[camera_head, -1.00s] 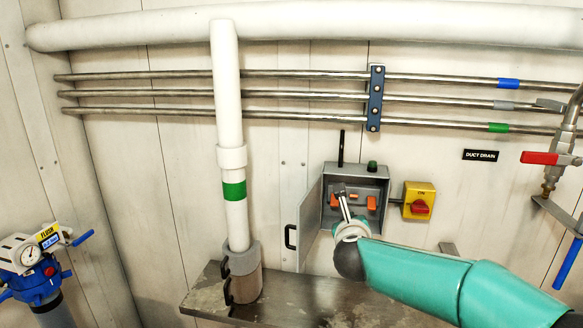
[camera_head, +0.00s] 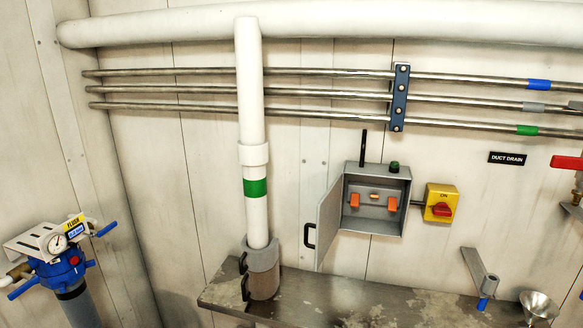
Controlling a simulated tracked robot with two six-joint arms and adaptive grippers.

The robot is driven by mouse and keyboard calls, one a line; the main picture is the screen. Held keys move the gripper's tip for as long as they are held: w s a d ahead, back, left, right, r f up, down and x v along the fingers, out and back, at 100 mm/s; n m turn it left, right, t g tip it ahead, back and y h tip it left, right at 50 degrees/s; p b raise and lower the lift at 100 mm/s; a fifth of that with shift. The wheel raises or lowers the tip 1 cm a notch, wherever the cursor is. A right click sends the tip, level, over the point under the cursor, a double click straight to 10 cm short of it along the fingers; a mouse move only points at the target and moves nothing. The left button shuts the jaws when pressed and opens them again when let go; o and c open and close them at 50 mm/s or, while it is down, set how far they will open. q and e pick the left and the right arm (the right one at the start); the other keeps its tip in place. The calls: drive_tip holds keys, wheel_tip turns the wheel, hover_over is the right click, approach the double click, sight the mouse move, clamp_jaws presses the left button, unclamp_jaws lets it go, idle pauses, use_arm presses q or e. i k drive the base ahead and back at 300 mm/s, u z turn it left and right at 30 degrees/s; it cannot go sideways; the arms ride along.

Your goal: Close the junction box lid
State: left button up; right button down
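The grey junction box (camera_head: 385,226) is on the wall right of centre in the head view. Its lid (camera_head: 329,222) is hinged on the left side and stands open, swung out toward me. A black handle (camera_head: 308,236) sits on the lid's left edge. Inside the box are orange parts (camera_head: 392,204) and a small pale part between them. Neither of my grippers is in view.
A yellow switch with a red knob (camera_head: 440,204) is right of the box. A metal bench (camera_head: 340,304) runs below it, with a bracket (camera_head: 479,268) and a funnel (camera_head: 538,306) at the right. A white vertical pipe (camera_head: 250,120) stands left.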

sight(327, 225)
drive_tip(key=z, duration=1)
drive_tip(key=k, duration=1.15)
drive_tip(key=u, duration=1.05)
drive_tip(key=i, duration=1)
drive_tip(key=z, duration=0.05)
